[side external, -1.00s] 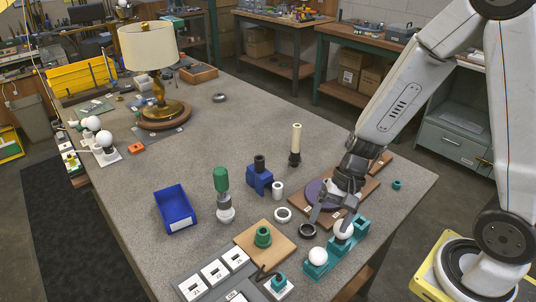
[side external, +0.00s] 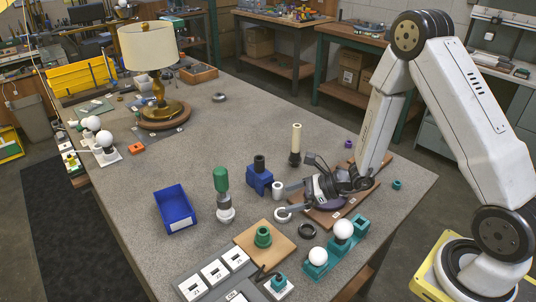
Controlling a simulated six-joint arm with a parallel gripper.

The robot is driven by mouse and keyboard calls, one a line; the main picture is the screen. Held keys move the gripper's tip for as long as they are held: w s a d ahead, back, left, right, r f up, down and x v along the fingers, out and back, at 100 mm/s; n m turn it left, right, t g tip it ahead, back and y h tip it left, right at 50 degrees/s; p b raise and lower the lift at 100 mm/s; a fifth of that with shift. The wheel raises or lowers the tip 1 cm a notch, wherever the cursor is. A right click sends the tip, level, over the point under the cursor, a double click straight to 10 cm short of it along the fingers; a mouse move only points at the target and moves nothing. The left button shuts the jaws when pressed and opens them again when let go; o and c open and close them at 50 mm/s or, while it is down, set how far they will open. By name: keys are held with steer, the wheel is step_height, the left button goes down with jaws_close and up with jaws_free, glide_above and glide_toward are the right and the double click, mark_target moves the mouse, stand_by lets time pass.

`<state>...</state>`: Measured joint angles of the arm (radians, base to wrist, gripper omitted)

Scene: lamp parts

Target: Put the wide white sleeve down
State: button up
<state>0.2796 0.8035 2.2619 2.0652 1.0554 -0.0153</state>
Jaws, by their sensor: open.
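A short, wide white ring-shaped sleeve (side external: 282,216) lies flat on the grey table. Just behind it a narrower, taller white sleeve (side external: 277,191) stands upright. I cannot tell for certain which of the two is the wide white sleeve of the task. My gripper (side external: 283,201) is open, low over the table, its fingers pointing left. One fingertip is close to the tall sleeve and the other close to the ring. Contact cannot be made out. Nothing shows held between the fingers.
A blue block (side external: 259,180) with a black part and a cream column (side external: 296,143) stand behind. A black ring (side external: 307,231) and a teal rack (side external: 334,249) with white bulbs are in front. Table left of the blue bin (side external: 175,210) is clear.

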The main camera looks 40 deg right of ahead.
mark_target(282, 187)
steer(key=w+d+f+m+t+h, duration=0.1)
steer(key=d+m, duration=0.1)
steer(key=w+d+f+m+t+h, duration=0.1)
steer(key=d+m+h, duration=0.1)
steer(key=d, duration=0.1)
steer(key=w+d+f+m+t+h, duration=0.1)
steer(key=d+m+t, duration=0.1)
steer(key=shift+d+f+h, duration=0.15)
steer(key=shift+f+h, duration=0.05)
steer(key=shift+h, duration=0.1)
steer(key=shift+w, duration=0.1)
steer(key=shift+x, duration=1.25)
steer(key=shift+f, duration=0.1)
steer(key=shift+a+x, duration=0.2)
steer(key=shift+x, duration=2.4)
